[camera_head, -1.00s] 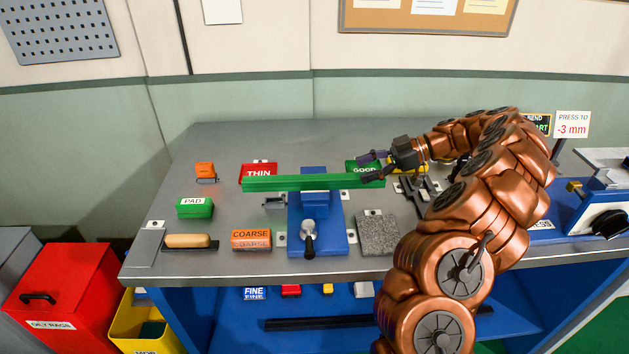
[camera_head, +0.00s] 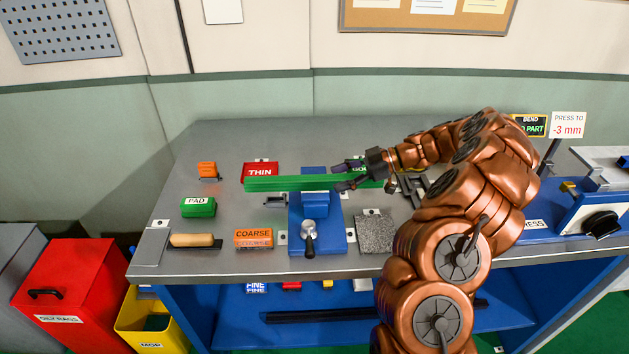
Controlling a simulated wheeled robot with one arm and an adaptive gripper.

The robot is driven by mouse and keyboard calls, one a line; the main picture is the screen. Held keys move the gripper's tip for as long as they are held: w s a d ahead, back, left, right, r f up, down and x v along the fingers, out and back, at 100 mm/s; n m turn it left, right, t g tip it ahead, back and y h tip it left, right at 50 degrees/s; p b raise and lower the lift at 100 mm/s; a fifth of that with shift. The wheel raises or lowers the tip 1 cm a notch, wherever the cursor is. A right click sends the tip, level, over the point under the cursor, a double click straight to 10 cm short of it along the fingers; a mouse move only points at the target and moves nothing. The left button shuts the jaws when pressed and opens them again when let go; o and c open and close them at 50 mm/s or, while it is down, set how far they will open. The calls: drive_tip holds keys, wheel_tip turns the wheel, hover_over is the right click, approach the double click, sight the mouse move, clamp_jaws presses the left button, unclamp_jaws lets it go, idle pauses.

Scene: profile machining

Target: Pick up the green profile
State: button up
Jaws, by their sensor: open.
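The green profile (camera_head: 285,183) is a long bar lying level across the top of the blue vise (camera_head: 318,235). It reaches past the vise on both sides. My gripper (camera_head: 342,176) is open at the right part of the profile, just right of the vise. One finger shows on the far side of the bar and one on the near side, as seen from the head camera. I cannot tell whether either finger touches it or how high they are. My wrist hides part of the profile's right end.
A red THIN tray (camera_head: 261,169) and a partly hidden green GOOD tray lie behind the profile. A green PAD block (camera_head: 198,207), an orange COARSE block (camera_head: 253,239) and a wooden-handled file (camera_head: 192,240) are left. A grey stone block (camera_head: 376,234) stands right of the vise.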

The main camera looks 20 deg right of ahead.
drive_tip(key=shift+c, duration=0.4)
clamp_jaws()
drive_tip(key=shift+r, duration=0.15)
